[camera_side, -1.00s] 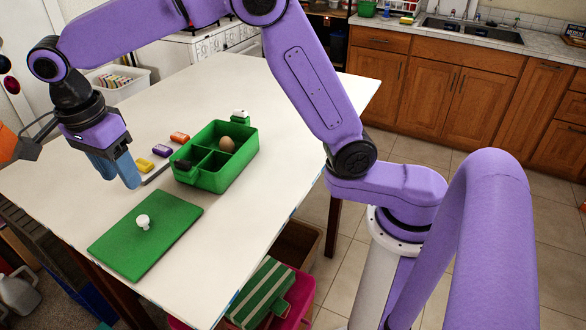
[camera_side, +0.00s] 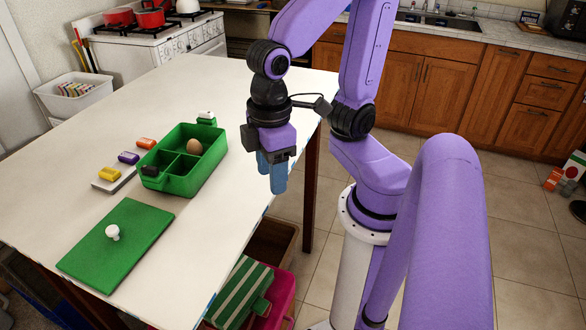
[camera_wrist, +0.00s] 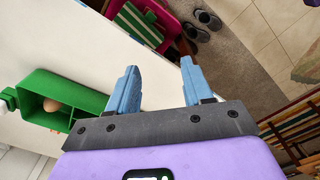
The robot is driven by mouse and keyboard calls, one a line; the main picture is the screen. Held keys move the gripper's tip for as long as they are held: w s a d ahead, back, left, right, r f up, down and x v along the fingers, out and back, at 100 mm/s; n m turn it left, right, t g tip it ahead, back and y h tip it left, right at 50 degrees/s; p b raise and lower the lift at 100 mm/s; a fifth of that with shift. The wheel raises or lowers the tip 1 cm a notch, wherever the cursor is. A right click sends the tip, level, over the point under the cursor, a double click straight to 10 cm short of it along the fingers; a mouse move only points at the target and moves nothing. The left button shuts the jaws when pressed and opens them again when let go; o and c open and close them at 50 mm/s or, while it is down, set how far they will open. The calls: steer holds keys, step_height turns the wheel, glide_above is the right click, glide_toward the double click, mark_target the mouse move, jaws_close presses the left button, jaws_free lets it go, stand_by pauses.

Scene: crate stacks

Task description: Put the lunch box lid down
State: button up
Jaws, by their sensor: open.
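The green lunch box lid (camera_side: 120,250) lies flat on the white table, knob up. Its white knob (camera_side: 113,232) stands near the middle of it. The open green lunch box (camera_side: 187,185) stands behind and to the right of the lid, apart from it. A brown egg (camera_side: 194,147) sits in a rear compartment; the box and egg (camera_wrist: 52,105) also show in the wrist view. My gripper (camera_side: 272,192) is open and empty, pointing down near the table's right edge, away from the lid. Its blue fingers (camera_wrist: 157,88) are apart with nothing between them.
Yellow, purple and orange blocks lie by a small tray (camera_side: 114,180) left of the box. Below the table's right edge are a green-striped box (camera_side: 240,290), a pink crate (camera_side: 281,296) and a brown crate (camera_side: 272,246). The table (camera_side: 60,190) is clear around the lid.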

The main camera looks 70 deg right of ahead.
steer(key=s+d+n, duration=0.1)
steer(key=s+d+f+n, duration=0.1)
steer(key=s+n, duration=0.1)
steer(key=shift+s+d+f, duration=0.1)
steer(key=shift+d, duration=0.2)
